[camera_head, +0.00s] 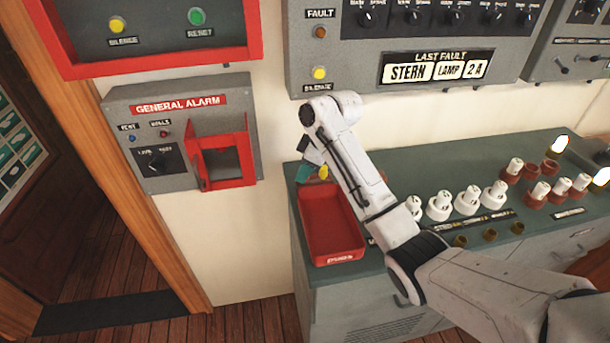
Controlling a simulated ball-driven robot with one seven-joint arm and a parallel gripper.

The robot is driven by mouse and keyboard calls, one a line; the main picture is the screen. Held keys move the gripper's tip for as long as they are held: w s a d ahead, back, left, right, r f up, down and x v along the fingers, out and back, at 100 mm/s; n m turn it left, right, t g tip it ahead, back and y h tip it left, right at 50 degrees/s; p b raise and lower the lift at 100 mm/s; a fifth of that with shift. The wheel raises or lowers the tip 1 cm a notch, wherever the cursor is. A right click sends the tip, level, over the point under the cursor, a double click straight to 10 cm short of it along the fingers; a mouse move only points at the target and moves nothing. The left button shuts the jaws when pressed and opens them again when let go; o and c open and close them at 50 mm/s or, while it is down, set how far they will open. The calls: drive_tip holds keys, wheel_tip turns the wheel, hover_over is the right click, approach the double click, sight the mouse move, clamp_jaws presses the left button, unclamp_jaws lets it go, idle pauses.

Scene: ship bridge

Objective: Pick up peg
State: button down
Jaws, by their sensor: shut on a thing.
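My gripper (312,172) is over the back edge of the red tray (316,258), at the left end of the grey-green counter. It is partly hidden behind my arm. Teal and yellow parts show at its tip, and I cannot tell which belong to the fingers. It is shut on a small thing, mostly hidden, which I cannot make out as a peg. White peg-like pieces (439,205) with numbered tops stand in a row on the counter, right of my arm. Red-based ones (540,192) stand farther right.
Several brass sockets (490,235) line the counter's front. A grey General Alarm box (180,133) with a red guard is on the wall at left. A Last Fault panel (435,66) hangs above the counter. The visible inside of the red tray looks empty.

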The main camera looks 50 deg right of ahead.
drive_tip(key=shift+r, duration=0.1)
drive_tip(key=shift+r, duration=0.45)
drive_tip(key=s+r+p, duration=0.7)
drive_tip(key=s+r, duration=0.5)
drive_tip(key=s, duration=0.2)
drive_tip(key=shift+d, duration=0.4)
